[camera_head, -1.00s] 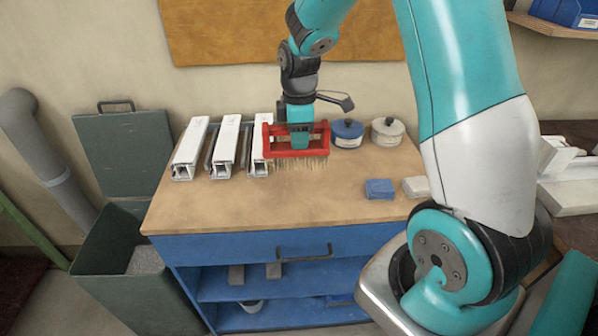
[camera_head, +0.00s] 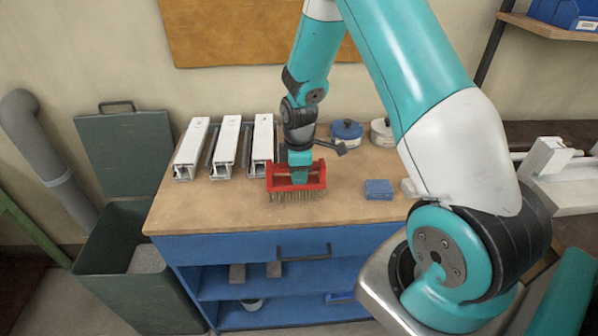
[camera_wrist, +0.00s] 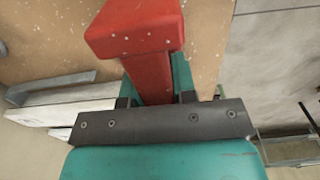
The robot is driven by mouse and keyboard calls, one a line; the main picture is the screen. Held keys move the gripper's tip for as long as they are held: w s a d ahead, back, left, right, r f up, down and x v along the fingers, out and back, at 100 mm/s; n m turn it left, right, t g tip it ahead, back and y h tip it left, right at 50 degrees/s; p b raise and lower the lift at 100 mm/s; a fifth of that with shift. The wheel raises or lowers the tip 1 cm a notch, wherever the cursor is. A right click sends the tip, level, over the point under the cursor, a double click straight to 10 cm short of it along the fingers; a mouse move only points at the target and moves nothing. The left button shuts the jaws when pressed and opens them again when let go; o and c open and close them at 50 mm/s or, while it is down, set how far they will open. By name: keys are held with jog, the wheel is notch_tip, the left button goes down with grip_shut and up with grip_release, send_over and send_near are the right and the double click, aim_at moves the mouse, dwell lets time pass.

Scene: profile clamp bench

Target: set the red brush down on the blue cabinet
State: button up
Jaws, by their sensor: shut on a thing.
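The red brush (camera_head: 280,184) is in my gripper (camera_head: 301,178), bristles pointing down, over the front middle of the wooden top of the blue cabinet (camera_head: 220,248). The bristle tips are at or close to the top; I cannot tell whether they touch. In the wrist view the brush's red frame (camera_wrist: 140,30) runs between the teal fingers of my gripper (camera_wrist: 155,85), which are shut on it. The cabinet's wooden top shows behind it there. The far side of the brush is partly hidden by my gripper.
Several white profiles (camera_head: 225,148) lie left of the brush. Blue (camera_head: 346,133) and white (camera_head: 381,132) round tins stand behind right. A blue block (camera_head: 378,189) lies to the right. A green bin (camera_head: 130,260) stands left of the cabinet. The front left top is clear.

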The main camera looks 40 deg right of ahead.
jog(key=o, duration=0.9)
notch_tip(320, 180, up, 12)
jog(key=shift+f+b, duration=0.2)
jog(key=shift+b, duration=0.8)
jog(key=s+a+r+m+y, duration=0.1)
jog(key=s+a+r, duration=0.2)
jog(key=s+a, duration=0.4)
jog(key=s+a+r+m+y, duration=0.1)
jog(key=s+a+r, duration=0.3)
jog(key=s+a, duration=0.4)
jog(key=s+a+r+m+y, duration=0.2)
jog(key=s+a+r, duration=0.2)
jog(key=s+a, duration=0.3)
jog(key=shift+s+a+r, duration=0.15)
jog(key=shift+a+r, duration=0.05)
jog(key=shift+a, duration=0.05)
